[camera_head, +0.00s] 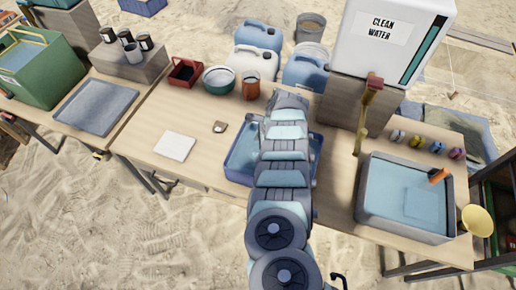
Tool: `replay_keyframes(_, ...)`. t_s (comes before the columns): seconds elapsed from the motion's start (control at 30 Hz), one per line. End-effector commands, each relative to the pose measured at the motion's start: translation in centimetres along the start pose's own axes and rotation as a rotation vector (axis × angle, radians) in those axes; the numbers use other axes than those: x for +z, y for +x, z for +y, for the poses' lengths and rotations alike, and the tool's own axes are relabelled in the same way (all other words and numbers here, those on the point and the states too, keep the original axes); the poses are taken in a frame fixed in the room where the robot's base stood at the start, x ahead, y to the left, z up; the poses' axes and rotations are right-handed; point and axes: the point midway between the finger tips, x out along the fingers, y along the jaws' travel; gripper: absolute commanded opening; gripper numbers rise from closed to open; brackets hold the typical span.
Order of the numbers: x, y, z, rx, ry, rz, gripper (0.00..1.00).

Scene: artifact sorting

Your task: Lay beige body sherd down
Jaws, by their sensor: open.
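A small sherd (220,127), beige with a darker patch, lies on the wooden table right of a white square pad (175,145). My arm reaches up from the bottom of the picture over a blue tray (240,163). My gripper (256,118) is at the far end of the arm, right of the sherd and apart from it. The jaws are open, but the arm mostly hides the fingers. I see nothing held in them. The arm also covers the middle of the blue tray, so its contents cannot be seen fully.
A red-black box (185,73), a bowl (219,80) and a reddish jar (251,86) stand behind the sherd. The water dispenser (385,40) stands back right. A grey basin of water (370,205) is at right. Bare table lies around the pad and sherd.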

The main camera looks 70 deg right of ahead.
Motion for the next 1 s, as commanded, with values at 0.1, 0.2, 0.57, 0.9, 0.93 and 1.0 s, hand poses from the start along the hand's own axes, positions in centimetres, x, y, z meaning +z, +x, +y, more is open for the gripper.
replay_keyframes(0.1, 0.0, -0.1, 0.0, 0.0, 0.0, 0.0, 0.81)
replay_keyframes(0.2, 0.1, -0.5, 0.0, 0.0, 0.0, 0.0, 0.81)
replay_keyframes(0.57, 0.3, -7.3, 0.0, 0.0, 0.002, -0.003, 0.81)
replay_keyframes(0.9, 0.1, -11.9, 0.0, -0.001, 0.002, -0.001, 0.81)
replay_keyframes(0.93, 0.1, -12.1, 0.0, 0.0, 0.003, -0.002, 0.81)
replay_keyframes(1.0, 0.1, -12.3, 0.0, 0.0, 0.003, -0.002, 0.81)
